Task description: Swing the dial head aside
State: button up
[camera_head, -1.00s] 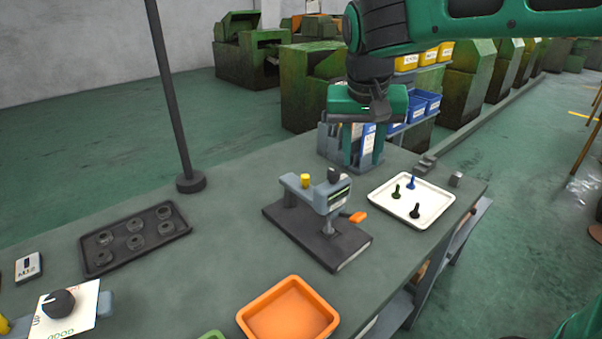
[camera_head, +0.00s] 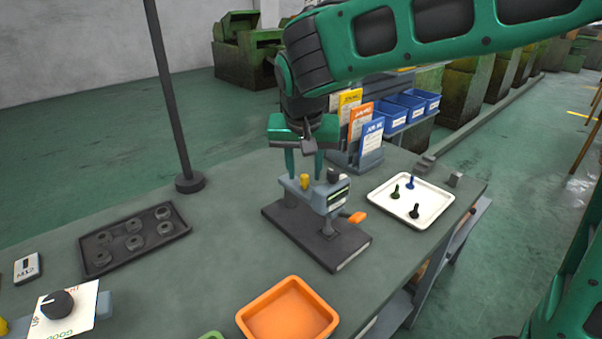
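The gauge stands on a dark base plate (camera_head: 345,250) on the bench. Its grey dial head (camera_head: 326,197) reaches across the plate, with a yellow knob (camera_head: 304,181), a dark knob and a small display with a green strip at its right end. An orange lever (camera_head: 357,217) sticks out at the right. My gripper (camera_head: 304,174) points down over the head's left part. Its two green fingers are apart, one on each side of the yellow knob in the picture. I cannot tell whether they touch the head. Nothing shows between them but the knob.
A white tray (camera_head: 430,219) with several small coloured pins lies to the right. A card rack (camera_head: 367,162) stands behind. An orange tray (camera_head: 328,320) is in front. A dark tray (camera_head: 88,262) with rings and a post (camera_head: 170,95) are to the left.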

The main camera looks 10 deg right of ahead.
jog(key=shift+x, duration=0.75)
jog(key=shift+c, duration=0.7)
